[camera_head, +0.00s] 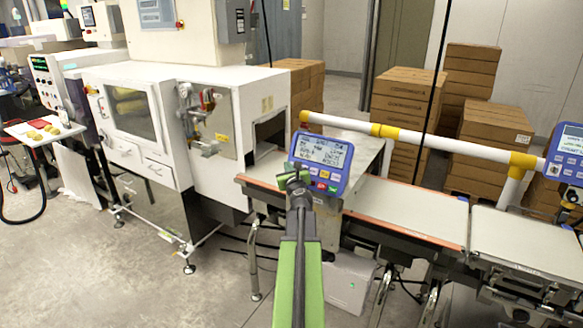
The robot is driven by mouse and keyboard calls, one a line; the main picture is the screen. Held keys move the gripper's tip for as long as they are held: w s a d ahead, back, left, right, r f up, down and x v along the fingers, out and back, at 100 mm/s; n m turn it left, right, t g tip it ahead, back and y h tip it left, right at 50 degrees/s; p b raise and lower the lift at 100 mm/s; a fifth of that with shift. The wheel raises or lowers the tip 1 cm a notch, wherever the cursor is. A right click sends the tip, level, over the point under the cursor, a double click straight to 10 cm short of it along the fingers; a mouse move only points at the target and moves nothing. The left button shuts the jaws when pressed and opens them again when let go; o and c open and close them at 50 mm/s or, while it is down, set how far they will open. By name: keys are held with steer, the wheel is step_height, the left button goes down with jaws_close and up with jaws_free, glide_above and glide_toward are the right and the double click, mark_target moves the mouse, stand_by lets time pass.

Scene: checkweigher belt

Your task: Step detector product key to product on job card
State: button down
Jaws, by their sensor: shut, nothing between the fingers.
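The blue detector panel (322,158) stands near the middle, over the belt line. Its grey screen shows several lines of text, too small to read surely. Coloured keys, among them yellow, red and green ones, sit in a row below the screen. I cannot tell which one is the product key. My gripper (292,174) is shut and empty, in front of the panel's lower left corner and overlapping it. I cannot tell whether it touches the panel. It hides part of the key row's left end. I cannot make out a job card.
A second blue panel (567,152) is at the right edge. A white and yellow rail (425,141) runs behind the belt (415,207). A white machine (175,110) stands left. Stacked boxes (405,105) are behind. Open floor (130,275) lies at lower left.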

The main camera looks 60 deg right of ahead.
steer(key=shift+a+r+p, duration=0.35)
steer(key=shift+a+r, duration=0.1)
steer(key=shift+a, duration=0.45)
steer(key=shift+a+r+p, duration=0.35)
steer(key=shift+a+r, duration=0.1)
steer(key=shift+a, duration=0.4)
